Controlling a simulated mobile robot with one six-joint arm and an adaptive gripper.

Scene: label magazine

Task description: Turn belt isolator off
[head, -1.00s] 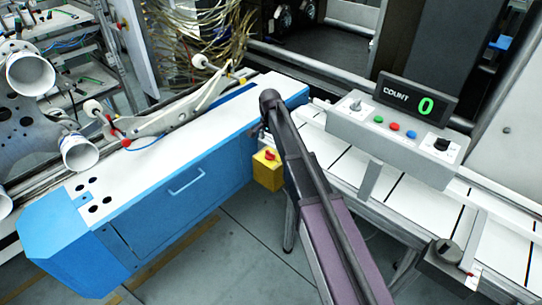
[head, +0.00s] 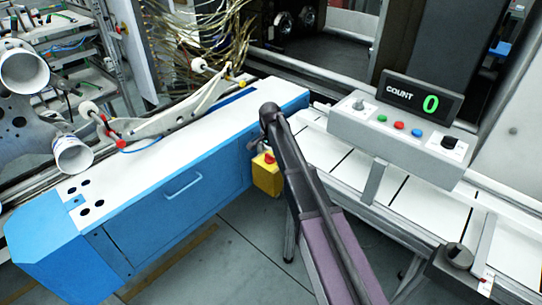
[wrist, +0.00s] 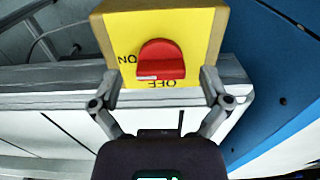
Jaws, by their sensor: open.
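The belt isolator (head: 267,179) is a yellow box with a red knob on top, by the right end of the blue cabinet. In the wrist view the isolator (wrist: 199,27) fills the top middle, with its red rotary knob (wrist: 161,60) facing me. Its ON and OFF labels appear upside down, ON left of the knob and OFF below it. A short white mark shows at the knob's lower left. My gripper (wrist: 160,76) is open, with one finger on each side of the knob and visible space between.
The blue cabinet (head: 150,222) stands left of the isolator. A white conveyor (head: 410,190) runs to the right. Above it sits a control box (head: 372,127) with buttons and a COUNT display (head: 418,97) reading 0. Grey floor shows below.

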